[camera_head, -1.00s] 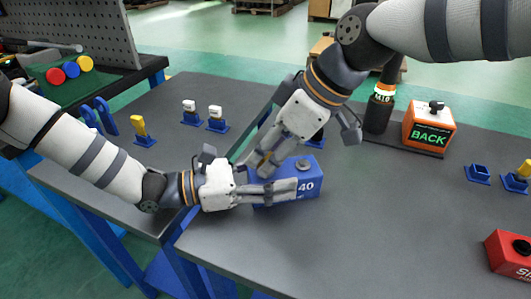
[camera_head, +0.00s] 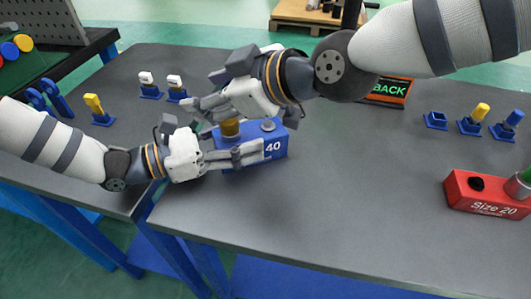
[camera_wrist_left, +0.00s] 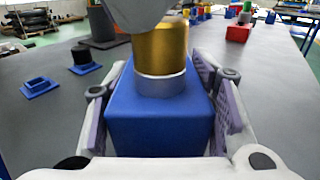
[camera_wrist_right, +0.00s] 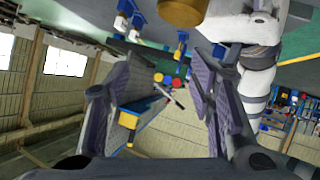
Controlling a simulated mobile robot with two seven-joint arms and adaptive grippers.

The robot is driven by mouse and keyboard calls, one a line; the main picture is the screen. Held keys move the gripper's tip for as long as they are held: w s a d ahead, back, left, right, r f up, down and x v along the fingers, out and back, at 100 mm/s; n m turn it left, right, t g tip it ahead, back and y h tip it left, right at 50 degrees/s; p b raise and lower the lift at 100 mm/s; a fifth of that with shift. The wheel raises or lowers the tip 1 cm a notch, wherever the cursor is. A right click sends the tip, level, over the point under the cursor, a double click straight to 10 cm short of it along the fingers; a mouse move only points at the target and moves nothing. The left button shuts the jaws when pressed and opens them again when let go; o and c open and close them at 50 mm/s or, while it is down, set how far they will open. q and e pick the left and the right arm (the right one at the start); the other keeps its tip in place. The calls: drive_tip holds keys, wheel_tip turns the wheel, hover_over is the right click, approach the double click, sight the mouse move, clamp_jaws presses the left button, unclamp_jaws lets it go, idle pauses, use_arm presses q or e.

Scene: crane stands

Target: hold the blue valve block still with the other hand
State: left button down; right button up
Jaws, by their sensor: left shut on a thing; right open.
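The blue valve block (camera_head: 262,149), marked 40, stands on the grey table. A brass cylinder (camera_head: 230,128) stands upright on its top beside a dark round port (camera_head: 268,125). My left gripper (camera_head: 238,156) is shut on the block, one finger along its front face. In the left wrist view the block (camera_wrist_left: 158,122) sits between both finger pads, with the brass cylinder (camera_wrist_left: 160,50) above it. My right gripper (camera_head: 200,110) is open and empty, just behind and above the brass cylinder. The right wrist view shows its spread fingers (camera_wrist_right: 165,105) and the cylinder (camera_wrist_right: 182,10) outside them.
A red block (camera_head: 487,195) marked Size 20 is at the right. An orange BACK box (camera_head: 388,92) is partly hidden behind my right arm. Small blue stands with pegs (camera_head: 470,122) are at the back right, others (camera_head: 150,88) at the left. The front right tabletop is clear.

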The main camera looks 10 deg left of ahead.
sight(233, 126)
drive_tip(key=s+d+f+m+t, duration=0.4)
drive_tip(key=s+d+m+t, duration=0.45)
drive_tip(key=d, duration=0.25)
drive_tip(key=x, duration=0.7)
drive_tip(key=a+x, duration=0.1)
drive_tip(key=x, duration=0.3)
drive_tip(key=shift+s+a+f, duration=0.15)
drive_tip(key=shift+c, duration=0.6)
clamp_jaws()
drive_tip(key=shift+o, duration=0.6)
unclamp_jaws()
